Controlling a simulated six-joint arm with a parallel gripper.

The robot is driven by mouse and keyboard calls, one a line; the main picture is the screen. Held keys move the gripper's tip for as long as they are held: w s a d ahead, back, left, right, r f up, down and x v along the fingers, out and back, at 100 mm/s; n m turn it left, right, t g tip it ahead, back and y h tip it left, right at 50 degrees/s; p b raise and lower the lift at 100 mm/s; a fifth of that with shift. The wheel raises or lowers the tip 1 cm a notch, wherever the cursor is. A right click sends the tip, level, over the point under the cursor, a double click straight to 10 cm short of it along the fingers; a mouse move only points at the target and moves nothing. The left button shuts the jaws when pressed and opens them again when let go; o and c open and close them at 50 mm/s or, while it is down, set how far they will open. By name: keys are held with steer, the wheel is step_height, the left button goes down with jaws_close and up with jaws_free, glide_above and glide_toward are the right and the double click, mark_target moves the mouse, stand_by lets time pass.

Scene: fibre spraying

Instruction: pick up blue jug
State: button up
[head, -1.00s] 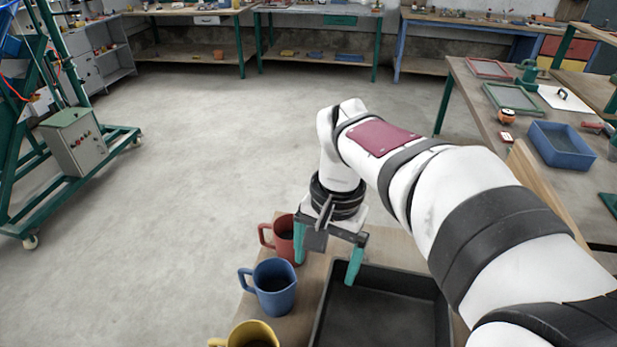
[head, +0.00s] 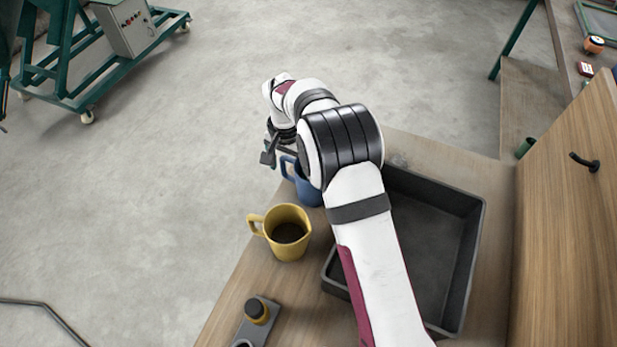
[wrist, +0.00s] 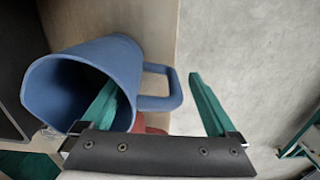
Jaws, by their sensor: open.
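The blue jug (head: 305,187) stands on the wooden table, partly hidden behind my arm in the head view. In the wrist view the blue jug (wrist: 125,55) shows its open mouth to the lower left and its handle to the right. My gripper (wrist: 152,78) is open, with its two green fingers on either side of the handle. The left finger overlaps the jug's wall near the rim; I cannot tell if it touches. The right finger is beyond the handle. In the head view my gripper (head: 272,157) is at the handle side, partly hidden.
A yellow jug (head: 272,240) stands nearer on the table. A dark tray (head: 478,240) lies to the right, under my arm. A red jug (wrist: 150,128) shows partly behind the blue handle. A small grey item with a black knob (head: 257,312) lies in front.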

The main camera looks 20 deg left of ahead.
step_height(320, 180, down, 2)
steer(key=shift+f, duration=0.1)
jaws_close()
stand_by(0.5)
